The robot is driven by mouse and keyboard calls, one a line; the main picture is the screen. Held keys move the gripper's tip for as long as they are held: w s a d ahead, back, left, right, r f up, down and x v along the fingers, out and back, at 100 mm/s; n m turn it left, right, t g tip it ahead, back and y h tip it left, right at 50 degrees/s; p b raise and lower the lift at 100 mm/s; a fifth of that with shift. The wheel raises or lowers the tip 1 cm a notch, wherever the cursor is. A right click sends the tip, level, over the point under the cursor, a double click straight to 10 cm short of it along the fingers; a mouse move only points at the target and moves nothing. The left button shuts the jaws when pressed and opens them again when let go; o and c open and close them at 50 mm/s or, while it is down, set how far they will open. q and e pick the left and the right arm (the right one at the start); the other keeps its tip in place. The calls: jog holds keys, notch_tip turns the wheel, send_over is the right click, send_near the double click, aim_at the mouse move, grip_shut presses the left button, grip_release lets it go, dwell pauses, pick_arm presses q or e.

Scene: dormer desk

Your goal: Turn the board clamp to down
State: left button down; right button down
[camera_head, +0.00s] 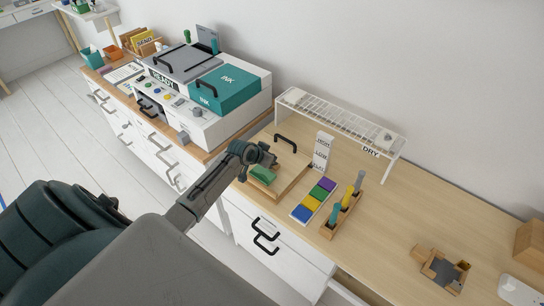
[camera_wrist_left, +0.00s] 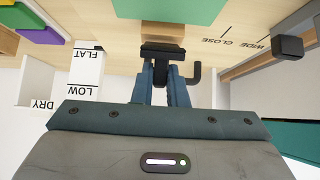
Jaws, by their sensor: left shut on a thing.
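My left gripper (camera_head: 267,157) reaches over the front of the desk at a shallow wooden board (camera_head: 292,184). In the left wrist view, its fingers (camera_wrist_left: 164,78) are shut at a small dark block, which I take to be the board clamp (camera_wrist_left: 162,54). A wooden piece and a green pad (camera_wrist_left: 170,10) lie just beyond it. The green pad (camera_head: 262,174) also shows beside the gripper in the head view. A black hooked bar (camera_wrist_left: 194,75) stands close to the fingers. The gripper hides much of the clamp, so its exact tilt cannot be told. My right gripper is not in view.
A white FLAT/LOW marker (camera_head: 322,151) stands behind the board. A colour strip (camera_head: 313,200) and a wooden holder with upright tools (camera_head: 342,212) are to the right. The DRY rack (camera_head: 345,118) is behind; the printer (camera_head: 205,122) is left.

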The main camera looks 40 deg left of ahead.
pick_arm(q)
jog(key=t+b, duration=0.2)
jog(key=b, duration=0.2)
jog(key=s+f+t+b, duration=0.1)
jog(key=t+b, duration=0.1)
jog(key=b, duration=0.2)
jog(key=s+f+t+b, duration=0.1)
jog(key=t+b, duration=0.1)
jog(key=b, duration=0.2)
jog(key=shift+s+a+f+h, duration=0.1)
jog(key=shift+s+f+h, duration=0.05)
jog(key=shift+f+h, duration=0.15)
jog(key=shift+r+t+b, duration=0.1)
jog(key=shift+t+b, duration=0.2)
jog(key=shift+b, duration=0.3)
jog(key=shift+s+r+b, duration=0.1)
jog(key=shift+b, duration=0.2)
